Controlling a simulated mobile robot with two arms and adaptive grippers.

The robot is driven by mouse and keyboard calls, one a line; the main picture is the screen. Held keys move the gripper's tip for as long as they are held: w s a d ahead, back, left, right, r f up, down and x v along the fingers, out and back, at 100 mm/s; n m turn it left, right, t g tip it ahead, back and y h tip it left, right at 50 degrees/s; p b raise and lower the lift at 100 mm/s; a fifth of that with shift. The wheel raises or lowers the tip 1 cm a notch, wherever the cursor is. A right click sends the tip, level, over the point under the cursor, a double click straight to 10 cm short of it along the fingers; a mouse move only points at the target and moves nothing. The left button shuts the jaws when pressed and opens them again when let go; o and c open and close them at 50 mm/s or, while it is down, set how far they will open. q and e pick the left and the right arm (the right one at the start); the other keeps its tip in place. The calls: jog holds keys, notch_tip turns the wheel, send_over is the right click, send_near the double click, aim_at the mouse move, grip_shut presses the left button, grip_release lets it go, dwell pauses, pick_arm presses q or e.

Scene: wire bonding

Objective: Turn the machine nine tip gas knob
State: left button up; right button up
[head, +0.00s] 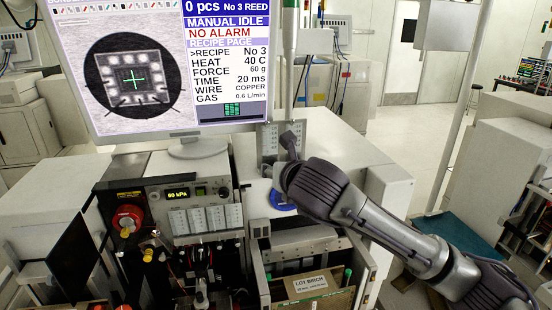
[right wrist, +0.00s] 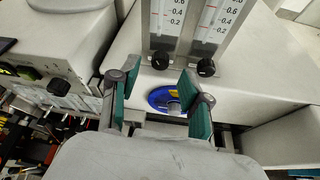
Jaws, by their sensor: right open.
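Two clear flow gauges with printed scales stand side by side in the right wrist view. A black knob (right wrist: 160,60) sits under the left gauge and a second black knob (right wrist: 206,67) under the right gauge. I cannot read which one is the tip gas knob. My right gripper (right wrist: 158,70) is open, its green-padded fingers spread on either side of the left knob, with nothing visibly held. I cannot tell whether a finger touches it. In the head view the right gripper (head: 290,143) is at the gauge panel (head: 267,140) and hides the knobs. My left gripper is not in view.
A blue ring with a grey knob (right wrist: 174,107) lies below, between the fingers. The monitor (head: 190,75) reads gas 0.6 L/min, manual idle, no alarm. A box labelled "LOT" (head: 311,284) sits below the arm.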

jog(key=shift+p+x, duration=0.35)
jog(key=shift+x, duration=0.75)
grip_shut()
pick_arm(q)
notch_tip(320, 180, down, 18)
jog(key=b, duration=1.9)
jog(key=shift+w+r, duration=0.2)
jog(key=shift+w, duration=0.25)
pick_arm(e)
jog(key=n+h, duration=0.1)
jog(key=n, duration=0.1)
jog(key=n+h, duration=0.1)
jog(key=shift+a+r+n+t+h, duration=0.15)
jog(key=shift+a+n+t+h, duration=0.15)
jog(key=shift+n, duration=0.1)
